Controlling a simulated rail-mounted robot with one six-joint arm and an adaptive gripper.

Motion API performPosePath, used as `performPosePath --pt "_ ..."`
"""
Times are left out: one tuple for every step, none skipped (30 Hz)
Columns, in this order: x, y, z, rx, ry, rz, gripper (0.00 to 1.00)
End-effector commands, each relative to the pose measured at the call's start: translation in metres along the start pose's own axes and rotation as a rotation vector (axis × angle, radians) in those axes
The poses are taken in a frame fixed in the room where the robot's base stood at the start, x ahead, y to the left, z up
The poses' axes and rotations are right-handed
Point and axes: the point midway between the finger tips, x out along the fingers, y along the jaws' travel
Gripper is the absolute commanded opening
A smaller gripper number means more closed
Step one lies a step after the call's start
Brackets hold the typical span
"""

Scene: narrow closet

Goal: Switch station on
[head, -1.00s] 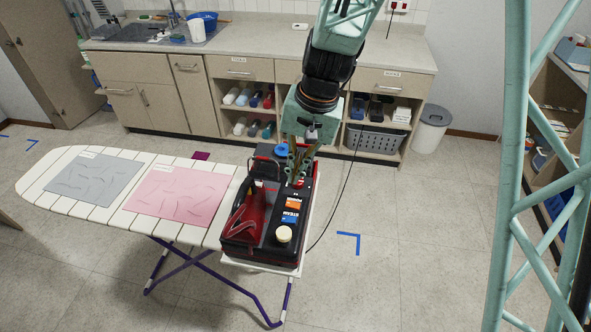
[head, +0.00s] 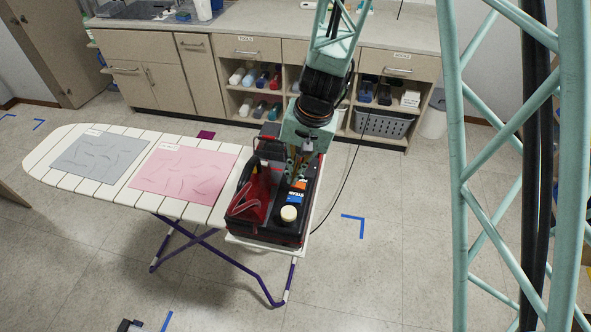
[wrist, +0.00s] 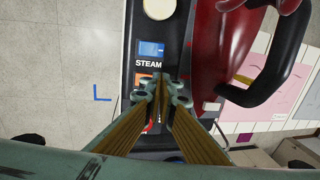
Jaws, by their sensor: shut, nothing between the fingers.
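The station (head: 268,232) is a dark red-and-black unit on the right end of the ironing board (head: 105,182). A red iron (head: 255,200) rests on its left side. Its top panel has an orange switch (head: 299,185), a blue switch (head: 295,198) and a cream knob (head: 289,214). In the wrist view the blue switch (wrist: 151,49) has STEAM printed beside it. My gripper (wrist: 163,86) is shut and empty, with its fingertips over the panel at the orange switch (wrist: 142,80). The fingers hide much of that switch and its label; I cannot tell whether they touch it.
Grey cloth (head: 97,158) and pink cloth (head: 183,172) lie on the board. A black cord (head: 347,185) runs from the station toward the counter (head: 250,42). A grey basket (head: 382,124) sits in the shelves behind. The floor right of the board is clear, with a blue corner mark (head: 356,222).

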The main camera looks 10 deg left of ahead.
Motion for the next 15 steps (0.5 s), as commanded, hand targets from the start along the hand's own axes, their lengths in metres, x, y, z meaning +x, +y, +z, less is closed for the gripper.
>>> performPosePath --pt "0.0042 0.0001 0.0000 0.001 0.000 0.000 0.00" --pt "0.0057 0.0000 -0.0001 0.002 0.000 0.000 0.00" --pt "0.0075 0.0000 -0.0002 0.001 0.001 0.000 0.00" --pt "0.0086 0.0000 -0.0002 0.000 0.001 0.000 0.00" --pt "0.0096 0.0001 -0.0002 0.000 0.001 0.000 0.00" --pt "0.0107 0.0001 -0.0001 0.000 0.000 0.000 0.00" --pt "0.0113 0.0001 -0.0001 0.000 0.000 0.000 0.00" --pt "0.0118 0.0001 -0.0002 0.000 0.000 0.000 0.00" --pt "0.0123 0.0000 -0.0001 0.000 0.000 0.000 0.00" --pt "0.0125 0.0000 -0.0002 0.000 0.000 0.000 0.00" --pt "0.0126 0.0000 -0.0002 0.001 0.000 0.000 0.00" --pt "0.0126 0.0000 -0.0002 0.001 0.001 0.000 0.00" --pt "0.0126 0.0000 -0.0002 0.001 0.001 0.000 0.00" --pt "0.0125 0.0000 -0.0002 0.001 0.001 0.000 0.00" --pt "0.0125 0.0000 -0.0002 0.001 0.001 0.000 0.00"
